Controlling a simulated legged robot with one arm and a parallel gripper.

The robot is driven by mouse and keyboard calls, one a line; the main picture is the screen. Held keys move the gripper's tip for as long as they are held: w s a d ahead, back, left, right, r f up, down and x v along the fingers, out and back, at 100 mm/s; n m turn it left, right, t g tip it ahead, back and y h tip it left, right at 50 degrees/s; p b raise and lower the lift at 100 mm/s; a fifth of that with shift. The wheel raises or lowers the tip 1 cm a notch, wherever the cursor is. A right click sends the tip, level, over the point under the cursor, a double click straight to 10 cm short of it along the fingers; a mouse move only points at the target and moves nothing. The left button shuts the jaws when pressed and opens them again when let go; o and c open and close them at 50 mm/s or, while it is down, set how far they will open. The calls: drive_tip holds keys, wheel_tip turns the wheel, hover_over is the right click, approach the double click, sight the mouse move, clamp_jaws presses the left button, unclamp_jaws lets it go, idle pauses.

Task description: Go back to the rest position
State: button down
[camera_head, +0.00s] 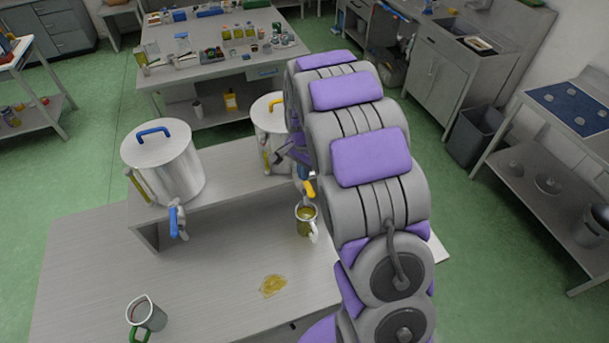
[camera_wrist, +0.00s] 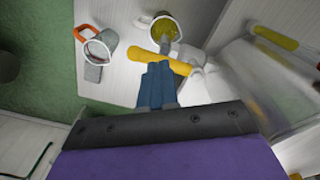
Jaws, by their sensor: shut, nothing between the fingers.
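My gripper (camera_wrist: 157,70) shows in the wrist view with its blue-grey fingers together and nothing between them. It is beside the yellow tap lever (camera_wrist: 162,62); I cannot tell whether they touch. In the head view my arm hides much of the right steel drum (camera_head: 268,118), which has a yellow lid handle. A jug with yellow-green oil (camera_head: 307,214) stands below that drum's tap, and it also shows in the wrist view (camera_wrist: 165,30). The left steel drum (camera_head: 165,165) has a blue lid handle and a blue tap lever (camera_head: 174,221).
A jug with a green handle (camera_head: 147,314) stands at the bench's front left. An oil puddle (camera_head: 273,286) lies on the bench. An orange-handled jug (camera_wrist: 98,50) shows in the wrist view. A table with bottles (camera_head: 175,77) stands behind. Green floor is free at left.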

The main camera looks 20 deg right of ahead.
drive_tip(key=s+a+f+n+b, duration=0.1)
drive_tip(key=s+n+b, duration=0.3)
drive_tip(key=s, duration=0.8)
drive_tip(key=s+a+f+n+g+b, duration=0.1)
drive_tip(key=s+a+n+b, duration=0.3)
drive_tip(key=s+b, duration=0.5)
drive_tip(key=s+a+f+n+b, duration=0.2)
drive_tip(key=s+b, duration=0.5)
drive_tip(key=s, duration=0.9)
drive_tip(key=shift+s+a+f+n+g, duration=0.25)
drive_tip(key=shift+s+f+n+g, duration=0.25)
drive_tip(key=shift+n, duration=0.5)
drive_tip(key=shift+w+d+f, duration=0.1)
drive_tip(key=shift+w+d, duration=0.05)
drive_tip(key=shift+d, duration=0.05)
